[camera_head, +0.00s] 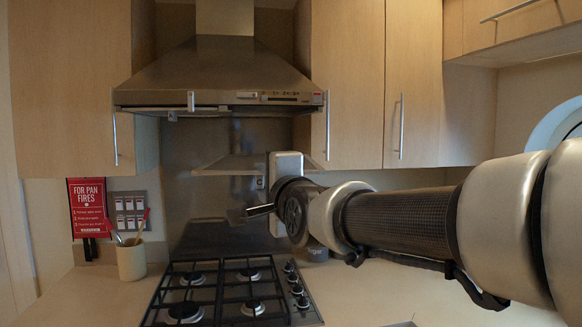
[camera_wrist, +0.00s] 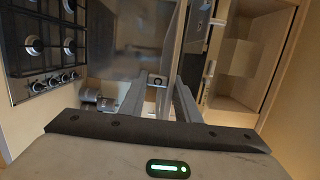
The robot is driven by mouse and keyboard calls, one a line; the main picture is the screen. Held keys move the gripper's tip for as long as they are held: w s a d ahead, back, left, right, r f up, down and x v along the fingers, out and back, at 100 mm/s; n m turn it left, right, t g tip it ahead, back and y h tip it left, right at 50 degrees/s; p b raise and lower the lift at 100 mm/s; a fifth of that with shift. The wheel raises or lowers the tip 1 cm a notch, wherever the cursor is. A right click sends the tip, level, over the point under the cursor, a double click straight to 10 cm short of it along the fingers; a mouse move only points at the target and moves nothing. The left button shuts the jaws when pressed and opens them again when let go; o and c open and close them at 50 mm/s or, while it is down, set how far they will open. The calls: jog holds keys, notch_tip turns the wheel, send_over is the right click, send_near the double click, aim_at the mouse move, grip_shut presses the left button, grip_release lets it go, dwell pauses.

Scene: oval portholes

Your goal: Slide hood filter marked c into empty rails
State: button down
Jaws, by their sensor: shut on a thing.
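A flat grey metal panel, which looks like the hood filter (camera_head: 225,167), is held nearly level below the hood and above the hob. In the head view my wrist hides the fingers. The steel range hood (camera_head: 215,75) is above the panel, with a clear gap between them. Its underside is mostly hidden, so the empty rails cannot be made out.
A gas hob (camera_head: 225,290) lies below, also in the wrist view (camera_wrist: 40,45). Wooden cabinets (camera_head: 345,80) flank the hood. A small light tab (camera_head: 191,101) hangs at the hood's front edge. A utensil pot (camera_head: 131,260) and a red sign (camera_head: 88,208) are at left.

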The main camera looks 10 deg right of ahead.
jog(key=s+d+r+n+y+b, duration=0.1)
jog(key=s+d+r, duration=0.25)
jog(key=s, duration=0.35)
jog(key=s+d+r+n+y+b, duration=0.1)
jog(key=s+d+r+b, duration=0.15)
jog(key=s+r, duration=0.4)
jog(key=shift+g, duration=0.3)
jog(key=w+r+p, duration=0.1)
jog(key=p, duration=0.1)
jog(key=w+r+p, duration=0.1)
jog(key=r+p, duration=0.1)
jog(key=p, duration=0.1)
jog(key=w+r+p, duration=0.1)
jog(key=p, duration=0.2)
jog(key=shift+w+d+r, duration=0.25)
jog(key=shift+d, duration=0.15)
jog(key=shift+r, duration=0.15)
jog(key=shift+f+b, duration=0.2)
jog(key=shift+b, duration=0.3)
jog(key=shift+w, duration=0.1)
jog(key=shift+w, duration=1.3)
